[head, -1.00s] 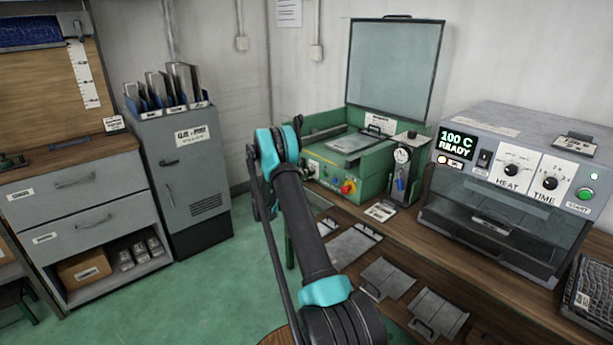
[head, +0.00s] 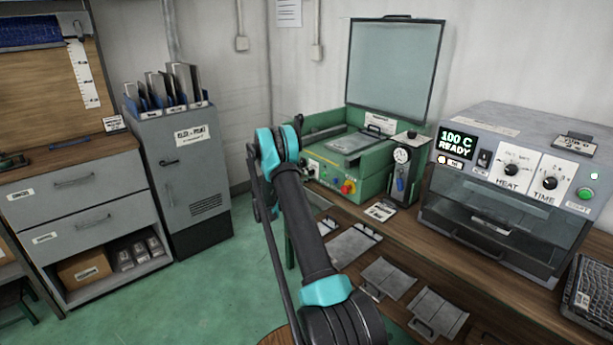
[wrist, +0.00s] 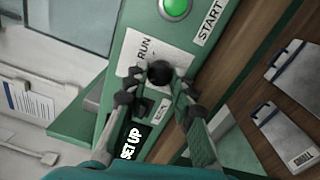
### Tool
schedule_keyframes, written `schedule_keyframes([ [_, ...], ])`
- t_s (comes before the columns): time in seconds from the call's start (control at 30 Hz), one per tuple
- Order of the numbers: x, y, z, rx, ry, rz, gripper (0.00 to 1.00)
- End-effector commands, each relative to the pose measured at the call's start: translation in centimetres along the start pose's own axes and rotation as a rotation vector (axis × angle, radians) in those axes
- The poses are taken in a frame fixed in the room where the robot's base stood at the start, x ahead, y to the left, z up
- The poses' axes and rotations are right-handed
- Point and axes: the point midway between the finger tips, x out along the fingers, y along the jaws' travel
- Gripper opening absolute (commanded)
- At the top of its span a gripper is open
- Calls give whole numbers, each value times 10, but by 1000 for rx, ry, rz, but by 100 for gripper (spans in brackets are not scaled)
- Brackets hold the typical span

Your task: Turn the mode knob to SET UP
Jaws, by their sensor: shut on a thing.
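The mode knob is a small black round knob (wrist: 160,73) on a white plate marked RUN on the green machine's front panel. In the wrist view my gripper (wrist: 160,80) has its two fingertips on either side of the knob, shut on it. The knob's pointer cannot be made out under the fingers. A dark display (wrist: 131,143) beside it shows SET UP in bright letters. In the head view the green machine (head: 375,178) stands at the back of the bench with its lid up. My arm hides my gripper there.
A green START button (wrist: 174,7) is close to the knob. A red knob on yellow (head: 348,187) is on the same machine's front. Grey plates (head: 388,278) lie on the wooden bench. A heater (head: 510,180) reading 100 C READY stands at right.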

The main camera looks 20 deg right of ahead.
Motion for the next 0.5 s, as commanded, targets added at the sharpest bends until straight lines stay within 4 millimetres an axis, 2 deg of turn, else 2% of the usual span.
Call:
schedule_keyframes([
  [0.27, -1, -1, -1, 0, 2, -1, 0],
  [0.3, -1, -1, -1, 1, 3, -1, 28],
  [0.43, -1, 0, -1, 1, 2, -1, 45],
  [0.5, -1, 0, -1, 1, 1, -1, 46],
])
